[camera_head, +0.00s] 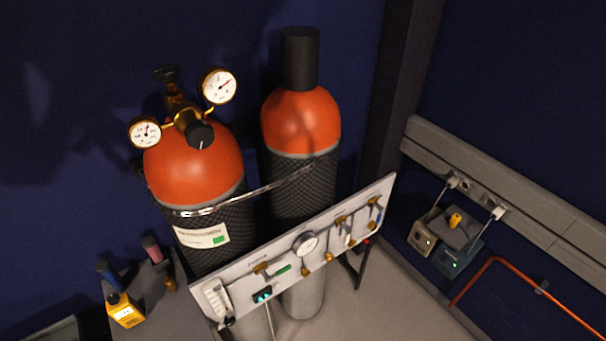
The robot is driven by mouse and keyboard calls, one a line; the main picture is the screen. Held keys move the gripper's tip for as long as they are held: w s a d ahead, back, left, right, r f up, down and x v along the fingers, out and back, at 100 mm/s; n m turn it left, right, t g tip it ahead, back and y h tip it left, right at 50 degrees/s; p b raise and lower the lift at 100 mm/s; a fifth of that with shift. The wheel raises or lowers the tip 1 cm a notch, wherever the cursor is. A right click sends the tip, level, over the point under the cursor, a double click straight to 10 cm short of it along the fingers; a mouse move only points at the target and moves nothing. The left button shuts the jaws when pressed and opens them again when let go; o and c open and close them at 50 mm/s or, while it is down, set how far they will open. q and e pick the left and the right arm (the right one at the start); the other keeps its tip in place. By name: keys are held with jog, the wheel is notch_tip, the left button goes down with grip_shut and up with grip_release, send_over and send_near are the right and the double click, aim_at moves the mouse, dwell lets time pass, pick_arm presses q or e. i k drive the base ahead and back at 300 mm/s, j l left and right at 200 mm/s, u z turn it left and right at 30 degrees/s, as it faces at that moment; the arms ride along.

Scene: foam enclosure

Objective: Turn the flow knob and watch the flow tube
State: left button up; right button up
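A grey gas panel (334,238) stands tilted across the front of two gas cylinders. At its lower left end is a pale upright block with markings, which looks like the flow tube (215,297). Its reading is too small to tell. A small dark knob (227,321) sits just below it and seems to be the flow knob; its setting cannot be told. The panel also carries a round gauge (305,243), a small lit display (263,295) and several brass fittings. Neither of my grippers is in view.
An orange-topped cylinder (193,172) with a regulator and two dials stands behind the panel, strapped to a capped second cylinder (301,122). A yellow handheld meter (124,311) is at lower left. Two small boxes (424,236) (458,258) and an orange pipe (473,280) are at right.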

aim_at(229, 321)
jog(key=k+u, duration=0.1)
jog(key=u, duration=0.25)
jog(key=k+j+u, duration=0.1)
jog(key=u, duration=0.2)
jog(key=i+l+u, duration=0.1)
jog(key=j+z, duration=0.3)
jog(key=j, duration=0.15)
jog(key=k+j+z, duration=0.1)
jog(key=j+z, duration=0.2)
jog(key=j, duration=0.15)
